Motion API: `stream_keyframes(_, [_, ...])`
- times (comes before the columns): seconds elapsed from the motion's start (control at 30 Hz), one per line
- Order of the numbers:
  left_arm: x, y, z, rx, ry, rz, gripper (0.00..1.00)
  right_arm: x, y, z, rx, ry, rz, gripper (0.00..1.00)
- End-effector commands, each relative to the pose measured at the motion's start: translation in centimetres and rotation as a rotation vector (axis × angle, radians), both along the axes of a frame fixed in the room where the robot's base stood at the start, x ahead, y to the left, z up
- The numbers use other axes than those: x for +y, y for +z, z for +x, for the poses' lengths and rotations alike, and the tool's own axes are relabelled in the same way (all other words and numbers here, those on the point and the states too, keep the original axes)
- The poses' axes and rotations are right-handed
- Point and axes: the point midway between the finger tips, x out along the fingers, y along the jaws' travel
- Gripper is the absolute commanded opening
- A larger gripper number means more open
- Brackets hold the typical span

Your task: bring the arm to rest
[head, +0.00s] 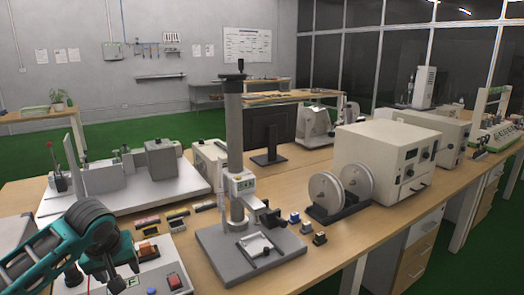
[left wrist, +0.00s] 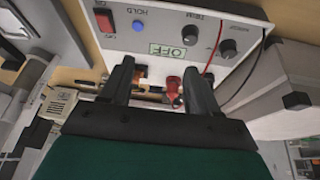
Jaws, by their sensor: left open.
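My left arm (head: 58,245), teal and black, comes in at the lower left of the head view. My left gripper (head: 97,279) hangs over a pale control box (head: 166,262). In the left wrist view the two black fingers of the left gripper (left wrist: 158,76) are spread apart with nothing clamped. A red terminal (left wrist: 172,86) shows between the fingers; I cannot tell whether they touch it. The control box (left wrist: 180,20) there has a red switch, a blue button, black knobs and a display reading OFF. My right gripper is in neither view.
A column stand (head: 236,165) with a grey base stands right of the arm. Behind the arm are a grey bench fixture (head: 110,180) and several small coloured blocks (head: 148,221). Two reels (head: 340,190) and a beige instrument (head: 385,160) stand farther right. Little bare table surrounds the gripper.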

Motion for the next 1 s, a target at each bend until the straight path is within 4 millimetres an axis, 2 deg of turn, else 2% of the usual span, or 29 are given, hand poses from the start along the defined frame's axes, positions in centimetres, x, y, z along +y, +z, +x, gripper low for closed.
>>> stream_keyframes(0.03, [-1.4, -1.8, -0.4, -0.005, -0.051, -0.018, 0.61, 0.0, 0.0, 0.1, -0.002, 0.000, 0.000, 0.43])
stream_keyframes(0.27, [-7.0, -8.1, -2.2, -0.096, -0.272, -0.089, 0.61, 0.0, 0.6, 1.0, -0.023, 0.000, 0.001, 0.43])
stream_keyframes(0.4, [-10.5, -12.0, -4.6, -0.188, -0.406, -0.130, 0.61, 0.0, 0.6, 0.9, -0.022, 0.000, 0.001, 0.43])
stream_keyframes(0.57, [-13.5, -15.4, -8.5, -0.314, -0.517, -0.141, 0.61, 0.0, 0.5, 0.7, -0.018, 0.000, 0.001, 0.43])
stream_keyframes(0.73, [-14.6, -17.7, -13.5, -0.439, -0.588, -0.086, 0.61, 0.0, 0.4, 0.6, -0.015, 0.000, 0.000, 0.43])
stream_keyframes(0.9, [-14.0, -18.7, -18.2, -0.521, -0.629, 0.020, 0.61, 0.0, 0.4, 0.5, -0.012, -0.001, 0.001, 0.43])
stream_keyframes(1.0, [-13.6, -18.9, -20.1, -0.544, -0.646, 0.076, 0.61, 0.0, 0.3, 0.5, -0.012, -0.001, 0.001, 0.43])
